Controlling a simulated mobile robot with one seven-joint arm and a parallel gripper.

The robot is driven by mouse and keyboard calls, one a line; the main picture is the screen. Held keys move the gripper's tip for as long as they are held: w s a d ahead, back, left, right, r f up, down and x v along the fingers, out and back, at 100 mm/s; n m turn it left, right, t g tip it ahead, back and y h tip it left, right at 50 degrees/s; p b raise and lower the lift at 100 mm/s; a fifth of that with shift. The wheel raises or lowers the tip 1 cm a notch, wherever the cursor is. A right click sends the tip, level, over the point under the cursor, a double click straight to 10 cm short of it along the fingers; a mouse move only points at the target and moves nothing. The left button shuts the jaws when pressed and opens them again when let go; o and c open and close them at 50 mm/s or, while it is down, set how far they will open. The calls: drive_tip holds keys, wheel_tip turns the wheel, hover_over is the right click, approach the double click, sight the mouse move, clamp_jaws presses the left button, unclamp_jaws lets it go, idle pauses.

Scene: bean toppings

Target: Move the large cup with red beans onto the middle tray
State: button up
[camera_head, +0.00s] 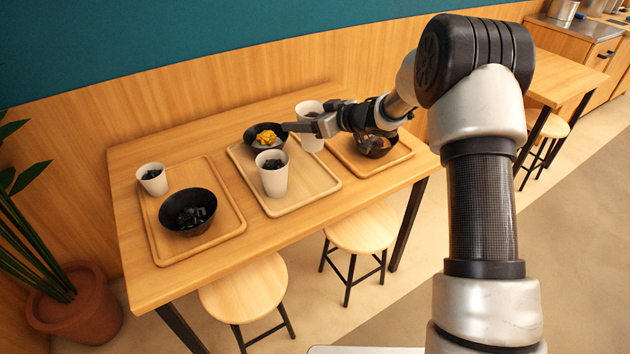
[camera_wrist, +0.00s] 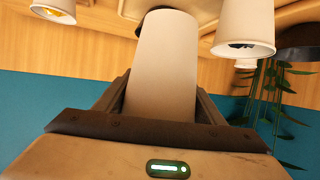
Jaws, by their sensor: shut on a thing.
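A large white cup (camera_head: 310,142) with dark contents, their colour too small to tell, stands upright between the fingers of my gripper (camera_head: 312,127). It fills the gap between the fingers in the wrist view (camera_wrist: 162,65). In the head view it appears at the right back edge of the middle tray (camera_head: 315,190); whether its base touches anything is unclear. The middle tray holds a black bowl (camera_head: 252,131) with yellow-orange topping and another large white cup (camera_head: 273,180) with black beans. That cup also shows in the wrist view (camera_wrist: 246,22).
The left tray (camera_head: 165,256) holds a small cup (camera_head: 153,183) and a black bowl (camera_head: 176,226) with dark cubes. A bowl (camera_head: 375,151) sits on the right tray (camera_head: 385,172), partly under my arm. In the wrist view, a white cup (camera_wrist: 55,5) with yellow contents is at upper left.

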drive_tip(key=shift+n+g, duration=0.3)
drive_tip(key=shift+a+f+b, duration=0.15)
drive_tip(key=shift+f+b, duration=0.65)
drive_tip(key=shift+f, duration=1.9)
drive_tip(key=shift+a+f+b, duration=0.1)
drive_tip(key=shift+f+b, duration=0.65)
drive_tip(key=shift+f, duration=1.95)
drive_tip(key=shift+f, duration=0.2)
drive_tip(key=o, duration=1.3)
drive_tip(key=shift+s+f, duration=0.1)
